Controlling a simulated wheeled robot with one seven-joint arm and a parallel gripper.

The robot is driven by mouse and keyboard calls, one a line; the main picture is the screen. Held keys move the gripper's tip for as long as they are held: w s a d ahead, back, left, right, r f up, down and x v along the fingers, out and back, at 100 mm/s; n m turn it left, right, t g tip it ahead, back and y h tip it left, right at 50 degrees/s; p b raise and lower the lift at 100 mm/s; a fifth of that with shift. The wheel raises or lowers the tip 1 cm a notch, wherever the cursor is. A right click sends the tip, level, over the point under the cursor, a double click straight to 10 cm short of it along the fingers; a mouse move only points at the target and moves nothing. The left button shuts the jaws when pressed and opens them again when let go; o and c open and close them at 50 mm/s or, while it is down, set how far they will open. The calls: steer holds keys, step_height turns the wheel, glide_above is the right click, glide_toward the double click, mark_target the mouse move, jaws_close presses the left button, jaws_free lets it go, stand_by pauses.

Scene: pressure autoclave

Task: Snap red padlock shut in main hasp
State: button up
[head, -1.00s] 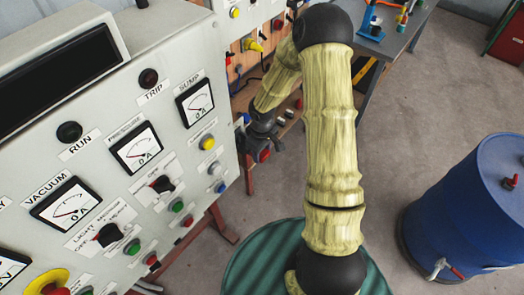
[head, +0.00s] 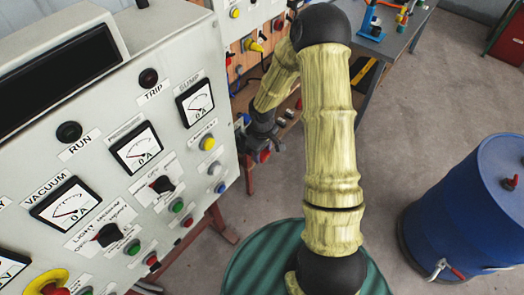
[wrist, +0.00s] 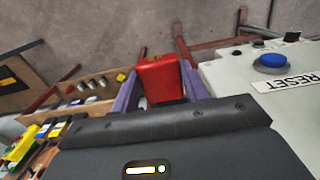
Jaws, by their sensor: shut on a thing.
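The red padlock (wrist: 162,78) is between the two purple fingers of my gripper (wrist: 162,88) in the wrist view. The fingers are shut on its body. Its shackle cannot be made out. In the head view my gripper is small and partly hidden by my arm, beside the right edge of the grey control panel (head: 172,118). The red of the padlock (head: 265,156) shows at its lower end. I cannot pick out the main hasp in either view.
The panel's blue RESET button (wrist: 272,62) is to the right of the gripper in the wrist view. A wooden rack (wrist: 100,88) with several small parts is to the left. A blue drum (head: 470,205) stands at the right in the head view, with bare floor between.

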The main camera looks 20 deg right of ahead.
steer(key=shift+w+a+p, duration=0.2)
steer(key=shift+w+a, duration=0.6)
steer(key=shift+w, duration=0.3)
steer(key=shift+w+a+p, duration=0.2)
steer(key=shift+w+a, duration=0.55)
steer(key=shift+w, duration=0.3)
stand_by(1.2)
steer(key=o, duration=1.2)
steer(key=shift+r, duration=0.15)
step_height(320, 180, up, 17)
steer(key=b, duration=0.4)
steer(key=shift+r+b, duration=0.1)
steer(key=shift+b, duration=0.2)
steer(key=shift+d, duration=0.1)
